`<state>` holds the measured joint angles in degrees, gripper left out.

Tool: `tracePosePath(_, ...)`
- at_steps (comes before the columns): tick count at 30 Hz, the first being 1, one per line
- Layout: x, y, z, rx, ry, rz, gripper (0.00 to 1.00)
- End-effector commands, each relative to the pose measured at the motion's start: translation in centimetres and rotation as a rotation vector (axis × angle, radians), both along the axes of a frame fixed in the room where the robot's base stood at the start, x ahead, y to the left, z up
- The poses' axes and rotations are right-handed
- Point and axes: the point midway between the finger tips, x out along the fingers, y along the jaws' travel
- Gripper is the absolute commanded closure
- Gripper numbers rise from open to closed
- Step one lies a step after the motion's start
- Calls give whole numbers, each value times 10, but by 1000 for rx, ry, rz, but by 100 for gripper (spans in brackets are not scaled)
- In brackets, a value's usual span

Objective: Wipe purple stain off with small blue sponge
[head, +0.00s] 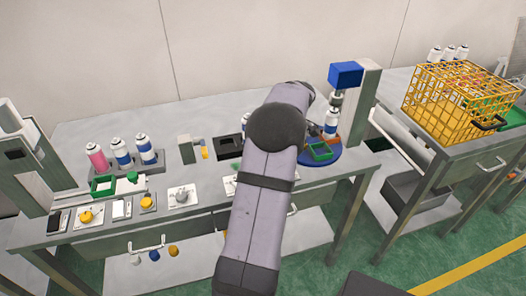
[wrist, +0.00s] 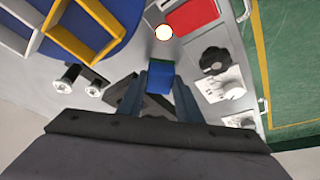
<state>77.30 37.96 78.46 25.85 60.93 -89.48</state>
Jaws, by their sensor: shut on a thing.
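My gripper (wrist: 160,88) shows in the wrist view, pointing down over the workbench. It is shut on a small blue block with a green face, which looks like the small blue sponge (wrist: 185,102). Whether the sponge touches the bench top is hard to tell. In the head view my arm crosses the middle of the bench and hides the gripper and the sponge. I see no purple stain in either view; it may be behind my arm or too small to tell.
A blue round turntable (head: 322,161) with coloured frames stands right of my arm, also in the wrist view (wrist: 118,14). Cans (head: 122,152) stand at the left. A black knob (wrist: 214,60) and a red pad (wrist: 192,17) are near the gripper. A yellow crate (head: 455,100) is on the right table.

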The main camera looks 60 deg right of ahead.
Motion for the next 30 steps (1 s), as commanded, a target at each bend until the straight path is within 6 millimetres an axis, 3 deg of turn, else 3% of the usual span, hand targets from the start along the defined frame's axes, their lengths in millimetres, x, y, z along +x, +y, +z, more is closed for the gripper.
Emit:
tracePosePath(12, -17, -15, -4, -2, 5, -1, 86)
tracePosePath(22, -15, -14, -2, -2, 5, 0, 86)
tracePosePath(30, -2, -1, -1, 0, 3, 1, 86)
